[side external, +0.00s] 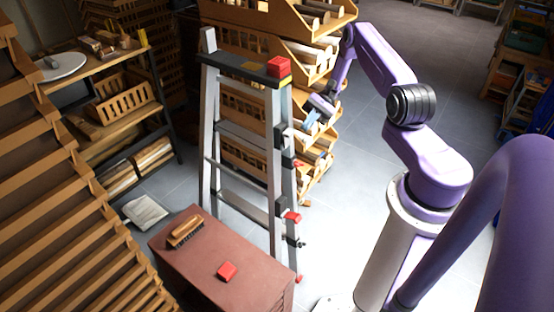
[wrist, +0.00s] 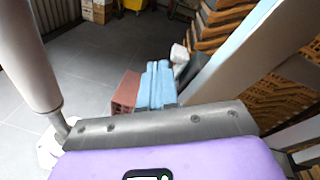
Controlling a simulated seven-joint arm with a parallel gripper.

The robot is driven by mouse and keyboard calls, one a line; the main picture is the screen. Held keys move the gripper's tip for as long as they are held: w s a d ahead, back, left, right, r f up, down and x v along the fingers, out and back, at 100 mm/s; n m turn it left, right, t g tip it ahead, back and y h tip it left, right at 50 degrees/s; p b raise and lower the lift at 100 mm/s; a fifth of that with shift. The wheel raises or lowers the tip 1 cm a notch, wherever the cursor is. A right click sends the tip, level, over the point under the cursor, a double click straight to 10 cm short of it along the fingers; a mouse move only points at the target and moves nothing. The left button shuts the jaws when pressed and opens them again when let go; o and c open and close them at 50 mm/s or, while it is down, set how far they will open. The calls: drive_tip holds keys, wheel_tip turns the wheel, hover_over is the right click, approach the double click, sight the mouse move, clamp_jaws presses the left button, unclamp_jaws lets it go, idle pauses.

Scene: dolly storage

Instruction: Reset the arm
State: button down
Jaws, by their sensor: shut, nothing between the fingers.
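My purple arm reaches up from its pale pedestal and bends over toward the stepladder (side external: 213,130). My gripper (side external: 311,118) has light blue fingers and hangs in the air just right of the ladder's upper part, in front of the wooden bins. The blue fingers also show in the wrist view (wrist: 157,84), together and with nothing between them. A red block (side external: 279,66) sits on the ladder's dark top, apart from my gripper. A second red block (side external: 228,271) lies on the reddish-brown chest (side external: 190,270).
A wooden brush (side external: 185,232) lies on the chest. Stacked wooden bins (side external: 320,55) stand behind the ladder, close to my gripper. A shelf unit (side external: 110,130) stands at the left, with slatted wood (side external: 60,210) in front. Grey floor (side external: 440,45) is open at the back right.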

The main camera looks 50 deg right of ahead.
drive_tip(key=w+d+r+n+g+h, duration=0.1)
drive_tip(key=w+r+n+g+h, duration=0.1)
drive_tip(key=r+n+h, duration=0.5)
drive_tip(key=w+d+r+n+g+h, duration=0.1)
drive_tip(key=w+r+n+g+h, duration=0.2)
drive_tip(key=r, duration=0.8)
drive_tip(key=a+r+n+t+h, duration=0.2)
drive_tip(key=a+r+n+h, duration=0.1)
drive_tip(key=a+r+h, duration=0.25)
drive_tip(key=s+a+f+n+t+h, duration=0.1)
drive_tip(key=s+a+n, duration=0.25)
drive_tip(key=a, duration=0.45)
drive_tip(key=s+a+n+t+h, duration=0.1)
drive_tip(key=s+a+n+t, duration=0.1)
drive_tip(key=s+a, duration=0.35)
drive_tip(key=s+a+f+n+t, duration=0.1)
drive_tip(key=s+a+f+n, duration=0.1)
drive_tip(key=s, duration=0.7)
drive_tip(key=s+a+f+n+t+y, duration=0.1)
drive_tip(key=s+a+f+n, duration=0.2)
drive_tip(key=s, duration=0.6)
drive_tip(key=shift+s, duration=0.25)
drive_tip(key=shift+a+r+n, duration=0.1)
drive_tip(key=shift+n, duration=0.15)
